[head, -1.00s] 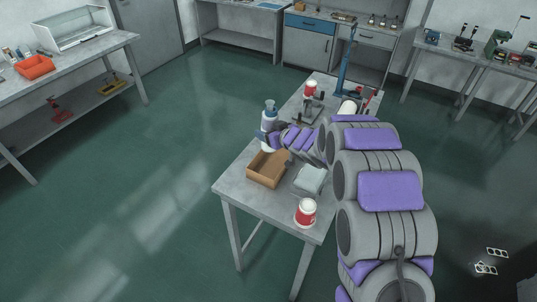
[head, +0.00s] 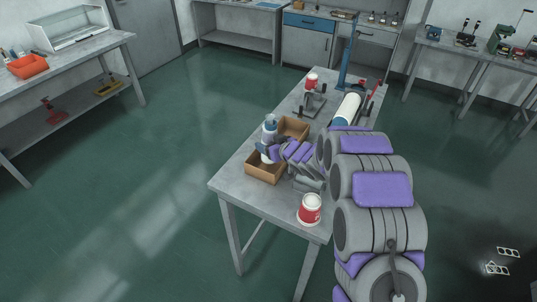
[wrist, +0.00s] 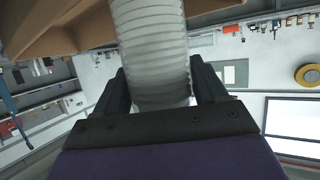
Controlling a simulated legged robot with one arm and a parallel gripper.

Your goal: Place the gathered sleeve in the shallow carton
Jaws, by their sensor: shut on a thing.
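My gripper (head: 270,149) is shut on the gathered sleeve, a pale ribbed tube (wrist: 150,50) held upright between both fingers in the wrist view. In the head view the sleeve (head: 266,157) shows as a whitish piece with a blue part above it. It is at the far edge of a brown open carton (head: 262,178) on the table. I cannot tell whether its lower end is inside the carton. A brown carton wall (wrist: 60,25) fills the upper left of the wrist view. My arm hides part of the near carton's right side.
A second brown box (head: 293,124) stands behind my gripper. A red and white tub (head: 310,209) is at the table's front right, with a grey item (head: 308,184) beside the carton. A white roll (head: 348,108) and another red and white tub (head: 311,80) are farther back.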

